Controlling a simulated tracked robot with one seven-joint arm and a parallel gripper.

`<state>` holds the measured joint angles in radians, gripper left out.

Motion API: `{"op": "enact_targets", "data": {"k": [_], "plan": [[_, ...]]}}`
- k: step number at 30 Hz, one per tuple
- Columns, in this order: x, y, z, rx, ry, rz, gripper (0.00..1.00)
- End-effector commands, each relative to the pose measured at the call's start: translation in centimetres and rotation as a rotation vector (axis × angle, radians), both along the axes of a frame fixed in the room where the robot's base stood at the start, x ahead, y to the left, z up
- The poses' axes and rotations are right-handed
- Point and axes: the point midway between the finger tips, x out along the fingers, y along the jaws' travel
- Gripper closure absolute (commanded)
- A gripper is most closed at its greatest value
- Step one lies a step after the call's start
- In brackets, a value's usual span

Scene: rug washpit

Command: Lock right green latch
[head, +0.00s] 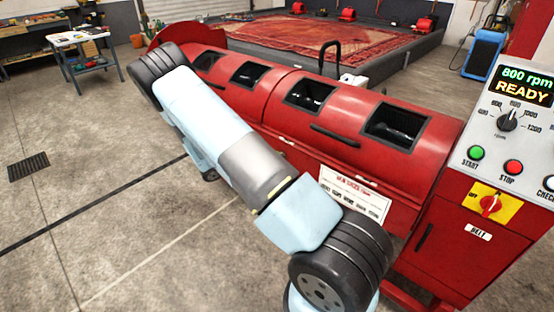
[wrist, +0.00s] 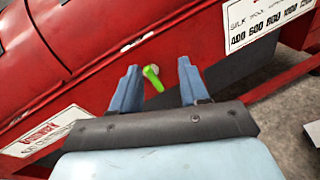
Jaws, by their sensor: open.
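The green latch (wrist: 153,78) is a small lever on the red front of the long machine, below a lid seam in the wrist view. My gripper (wrist: 159,65) is open, with one blue-grey finger on each side of the latch in the picture. I see no contact, and the gap in depth is hard to judge. The red machine (head: 262,97) fills the middle of the head view. There my arm crosses its front, and neither the green latch nor my gripper can be made out.
A control panel (head: 532,125) reading "800 rpm READY" stands at the right, with a red switch (head: 490,204) below. Dark lid handles (head: 335,136) stick out from the machine. A work table (head: 82,40) stands at the back left.

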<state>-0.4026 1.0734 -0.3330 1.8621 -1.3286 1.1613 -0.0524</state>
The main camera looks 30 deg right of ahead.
Motion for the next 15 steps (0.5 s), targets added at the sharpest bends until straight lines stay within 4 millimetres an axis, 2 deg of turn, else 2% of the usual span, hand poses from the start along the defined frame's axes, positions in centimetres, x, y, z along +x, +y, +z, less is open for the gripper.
{"op": "enact_targets", "data": {"k": [1, 6, 10, 15], "plan": [[0.3, 0.0, -1.7, -0.033, 0.032, 0.033, 0.55], [1.3, 0.4, -6.1, -0.127, 0.116, 0.143, 0.55], [1.8, 0.6, -8.5, -0.177, 0.161, 0.206, 0.55], [2.0, 0.6, -10.0, -0.210, 0.189, 0.247, 0.55]]}}
